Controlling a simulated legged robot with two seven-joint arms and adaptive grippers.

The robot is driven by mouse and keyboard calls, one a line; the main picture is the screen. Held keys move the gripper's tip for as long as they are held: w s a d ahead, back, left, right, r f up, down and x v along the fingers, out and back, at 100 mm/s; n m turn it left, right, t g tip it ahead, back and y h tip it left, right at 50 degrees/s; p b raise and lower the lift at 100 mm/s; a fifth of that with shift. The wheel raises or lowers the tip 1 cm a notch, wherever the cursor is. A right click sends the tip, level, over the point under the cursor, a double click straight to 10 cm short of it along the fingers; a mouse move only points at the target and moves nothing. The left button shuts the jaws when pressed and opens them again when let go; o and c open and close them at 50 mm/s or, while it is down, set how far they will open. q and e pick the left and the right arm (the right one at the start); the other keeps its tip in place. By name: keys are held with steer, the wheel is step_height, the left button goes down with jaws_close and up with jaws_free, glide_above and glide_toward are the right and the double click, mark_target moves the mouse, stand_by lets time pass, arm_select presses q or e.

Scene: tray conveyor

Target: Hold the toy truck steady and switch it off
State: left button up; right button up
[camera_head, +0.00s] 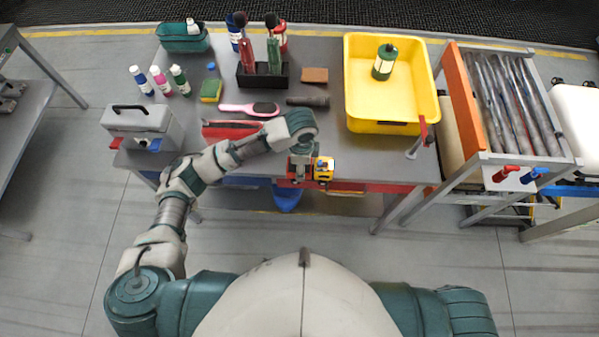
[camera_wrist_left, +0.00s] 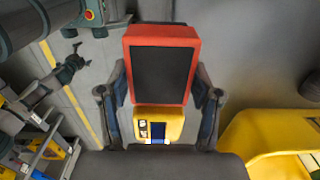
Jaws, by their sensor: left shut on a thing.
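The toy truck (camera_head: 324,169) is at the front edge of the table in the head view, with a yellow cab and red parts. In the left wrist view the truck (camera_wrist_left: 160,75) shows a dark bed with a red rim and a yellow cab (camera_wrist_left: 158,124) below it. My left gripper (camera_head: 303,160) is shut on the truck, one finger on each side. I cannot tell whether the truck touches the table, and I cannot make out a switch. My right gripper is not in view.
A yellow tub (camera_head: 425,75) holding a green and white bottle (camera_head: 384,62) stands to the right. A grey toolbox (camera_head: 143,127), a pink brush (camera_head: 250,109) and a black holder (camera_head: 262,78) are on the table. An orange-sided rack (camera_head: 467,108) stands further right.

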arm_select(q)
steer(key=w, duration=0.4)
steer(key=w+f, duration=0.1)
steer(key=w, duration=0.7)
steer(key=shift+w+a+f, duration=0.2)
steer(key=shift+a+f, duration=0.05)
steer(key=shift+a, duration=0.1)
steer(key=shift+a+f, duration=0.1)
steer(key=shift+f, duration=1)
steer(key=shift+f, duration=0.15)
steer(key=shift+f, duration=0.1)
steer(key=o, duration=1.1)
steer(key=c, duration=1.1)
